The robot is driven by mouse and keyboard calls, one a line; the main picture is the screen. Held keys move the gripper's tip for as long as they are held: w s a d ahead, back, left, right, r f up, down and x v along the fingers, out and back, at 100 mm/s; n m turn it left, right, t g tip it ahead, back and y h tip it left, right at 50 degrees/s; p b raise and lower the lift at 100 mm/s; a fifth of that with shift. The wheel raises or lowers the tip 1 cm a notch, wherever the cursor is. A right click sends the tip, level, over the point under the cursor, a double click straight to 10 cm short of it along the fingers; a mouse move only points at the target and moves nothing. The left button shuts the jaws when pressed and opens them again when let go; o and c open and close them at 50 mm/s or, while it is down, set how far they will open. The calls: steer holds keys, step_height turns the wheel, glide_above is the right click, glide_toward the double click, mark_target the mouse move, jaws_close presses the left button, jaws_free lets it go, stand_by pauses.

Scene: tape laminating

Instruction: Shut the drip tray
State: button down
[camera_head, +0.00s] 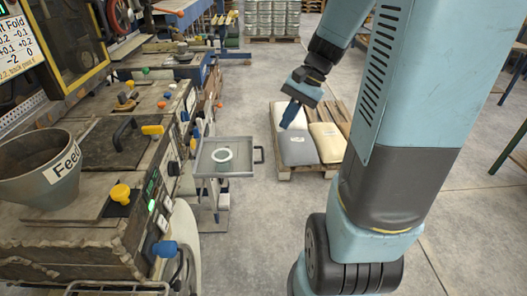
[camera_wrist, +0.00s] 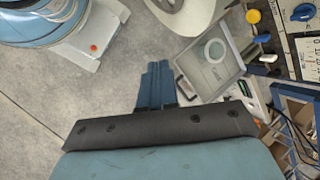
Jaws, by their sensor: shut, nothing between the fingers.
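The drip tray (camera_head: 235,168) is a grey, shallow square tray with a black handle (camera_head: 259,155) on its right side. It sticks out from the machine's side into the aisle, so it stands open. A pale ring-shaped item lies in it. In the wrist view the drip tray (camera_wrist: 236,70) shows at upper right, its handle facing my gripper. My gripper (camera_head: 290,117) has blue fingers, shut and empty, up and to the right of the tray in the head view. In the wrist view my gripper (camera_wrist: 155,82) is left of the tray, apart from the handle.
The machine (camera_head: 110,170) with knobs and a feed bucket (camera_head: 40,170) fills the left. A pallet with sacks (camera_head: 297,148) stands on the floor behind and right of the tray. The floor (camera_head: 250,230) in front of the tray is clear.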

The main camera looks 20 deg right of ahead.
steer(key=w+d+f+m+t+y, duration=0.35)
steer(key=d+f+m, duration=0.35)
steer(key=f, duration=0.3)
steer(key=w+d+f+m+t+y, duration=0.2)
steer(key=w+d+f+m+y, duration=0.4)
steer(key=f, duration=0.5)
steer(key=w+a+f, duration=0.1)
steer(key=a, duration=0.4)
steer(key=w+a+f+h, duration=0.1)
steer(key=w+a+f, duration=0.1)
steer(key=a, duration=0.4)
steer(key=shift+a+f+m, duration=0.2)
steer(key=shift+f+m, duration=0.1)
steer(key=shift+m, duration=0.1)
steer(key=shift+a+h, duration=0.1)
steer(key=shift+h, duration=0.15)
steer(key=shift+w, duration=0.1)
